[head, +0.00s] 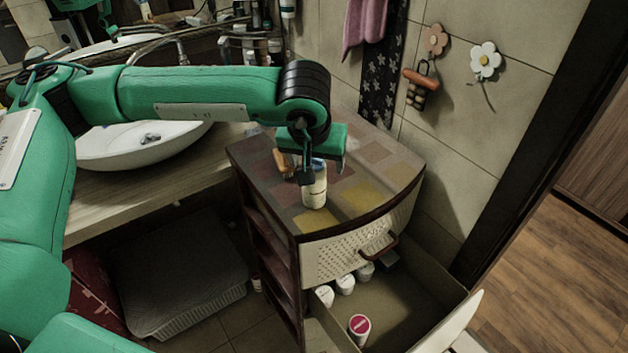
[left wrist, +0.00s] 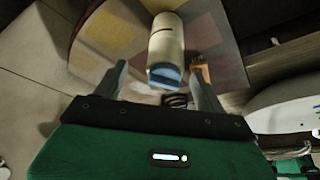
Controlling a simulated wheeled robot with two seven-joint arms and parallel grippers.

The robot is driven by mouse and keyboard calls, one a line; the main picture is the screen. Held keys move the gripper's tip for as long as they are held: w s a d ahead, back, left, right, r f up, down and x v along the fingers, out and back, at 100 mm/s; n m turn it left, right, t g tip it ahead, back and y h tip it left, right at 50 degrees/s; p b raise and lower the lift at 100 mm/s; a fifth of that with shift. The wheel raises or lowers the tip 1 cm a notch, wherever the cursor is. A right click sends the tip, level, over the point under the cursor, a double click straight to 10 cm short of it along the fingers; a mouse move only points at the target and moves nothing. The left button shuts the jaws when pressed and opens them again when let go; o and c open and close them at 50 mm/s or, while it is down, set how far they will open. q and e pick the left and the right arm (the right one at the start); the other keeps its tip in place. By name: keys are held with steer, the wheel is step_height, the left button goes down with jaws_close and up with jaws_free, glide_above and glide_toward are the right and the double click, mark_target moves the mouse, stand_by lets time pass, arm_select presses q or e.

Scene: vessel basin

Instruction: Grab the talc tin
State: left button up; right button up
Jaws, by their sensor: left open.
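The talc tin (head: 315,192), a cream cylinder with a blue cap, stands on the patterned top of the small cabinet (head: 365,200). My left gripper (head: 308,178) is over the cabinet and partly hides the tin's upper part. In the left wrist view, the tin (left wrist: 166,45) lies between and just beyond the two spread fingers of the left gripper (left wrist: 158,70), its blue cap toward the palm. The left gripper is open, with a gap on both sides of the tin. My right gripper is not in view.
A small wooden-coloured object (head: 283,162) lies close beside the tin. An open drawer (head: 420,310) below holds several white containers and a pink-lidded one (head: 359,327). A white basin (head: 140,145) is at left. The cabinet top's right side is clear.

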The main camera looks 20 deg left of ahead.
arm_select(q)
steer(key=shift+w+f, duration=0.1)
steer(key=shift+f, duration=0.4)
steer(key=p+x, duration=0.1)
steer(key=x, duration=0.2)
steer(key=shift+a+f+p, duration=0.35)
steer(key=shift+a+p, duration=0.05)
steer(key=shift+w+f, duration=0.1)
steer(key=shift+f, duration=0.4)
steer(key=c, duration=1.1)
steer(key=shift+r, duration=0.1)
steer(key=shift+c, duration=0.4)
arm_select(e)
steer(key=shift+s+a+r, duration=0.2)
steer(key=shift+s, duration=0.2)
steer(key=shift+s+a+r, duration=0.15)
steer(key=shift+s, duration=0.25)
arm_select(q)
steer(key=shift+r, duration=0.1)
